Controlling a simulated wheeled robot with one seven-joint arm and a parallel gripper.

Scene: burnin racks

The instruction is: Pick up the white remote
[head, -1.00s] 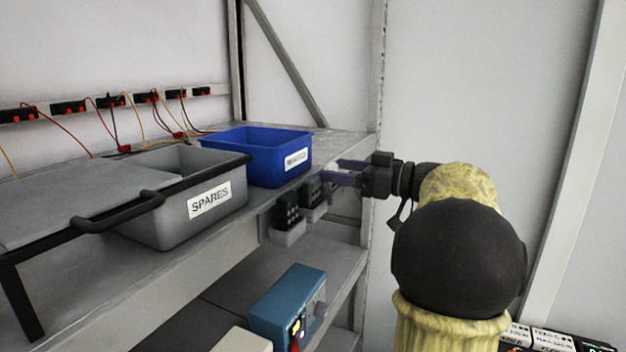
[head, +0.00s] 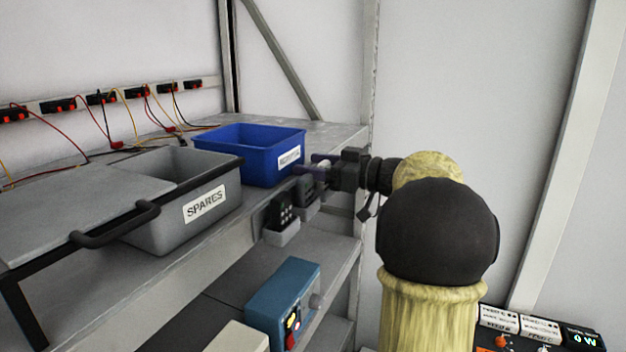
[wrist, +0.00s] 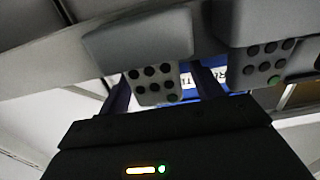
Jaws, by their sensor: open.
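In the wrist view a pale grey-white remote (wrist: 155,84) with rows of black buttons and one green one shows between my two fingers, one on each side. It sits in a light holder (wrist: 138,42) on the shelf edge. My gripper (wrist: 161,77) is open; I cannot tell whether either finger touches the remote. In the head view my gripper (head: 312,163) is at the shelf's right front edge, and a pale patch between its fingers is too small to make out.
A second, greyer remote (wrist: 263,62) is close beside the right finger. A dark remote (head: 280,211) hangs further left. Above are a blue bin (head: 262,153) and a grey SPARES bin (head: 180,240). A blue box (head: 283,298) stands on the lower shelf.

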